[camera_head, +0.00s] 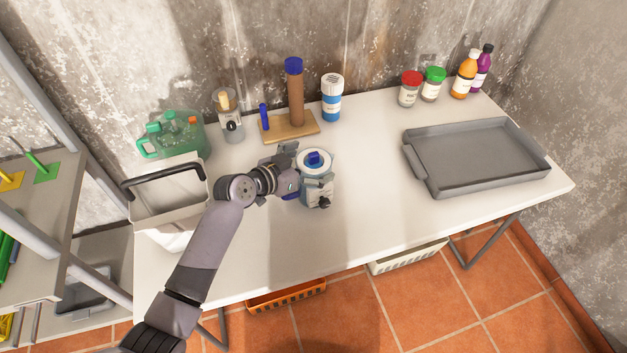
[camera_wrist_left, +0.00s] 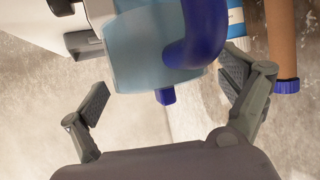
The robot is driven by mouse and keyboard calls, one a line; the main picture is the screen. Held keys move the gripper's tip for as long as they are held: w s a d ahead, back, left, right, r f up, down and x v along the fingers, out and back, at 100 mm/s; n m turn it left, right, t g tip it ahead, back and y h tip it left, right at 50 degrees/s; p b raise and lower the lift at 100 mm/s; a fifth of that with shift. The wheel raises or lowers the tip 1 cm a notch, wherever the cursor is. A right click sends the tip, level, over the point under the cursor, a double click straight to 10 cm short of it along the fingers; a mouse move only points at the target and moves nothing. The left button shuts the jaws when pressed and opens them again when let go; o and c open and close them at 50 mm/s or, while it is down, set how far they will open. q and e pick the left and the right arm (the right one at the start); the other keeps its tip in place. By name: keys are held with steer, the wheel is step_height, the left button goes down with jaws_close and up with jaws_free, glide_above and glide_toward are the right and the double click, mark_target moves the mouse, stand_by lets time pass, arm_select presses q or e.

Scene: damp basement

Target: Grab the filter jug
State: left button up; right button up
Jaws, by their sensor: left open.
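The filter jug (camera_head: 316,164) stands upright on the white table, with a white lid, a blue knob on top and a pale blue body. In the left wrist view its pale blue body (camera_wrist_left: 146,52) and dark blue handle (camera_wrist_left: 205,30) fill the upper middle. My left gripper (camera_head: 292,173) is open at the jug's left side. In the left wrist view its two fingers (camera_wrist_left: 165,88) are spread, one on each side of the jug's handle side. I cannot tell whether they touch it. My right gripper is not in view.
A grey bin with a black handle (camera_head: 170,205) and a green jug (camera_head: 176,135) are at the left. A wooden board (camera_head: 291,128) with a brown cylinder and a blue-white jar (camera_head: 332,100) stand behind. A grey tray (camera_head: 425,183) is at right. The table front is clear.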

arm_select(q)
steer(key=shift+w+d+f, duration=0.3)
steer(key=shift+w+d, duration=0.1)
steer(key=shift+c, duration=0.4)
steer(key=c, duration=1.9)
steer(key=shift+w+r, duration=0.1)
steer(key=shift+r, duration=0.1)
steer(key=shift+c, duration=0.3)
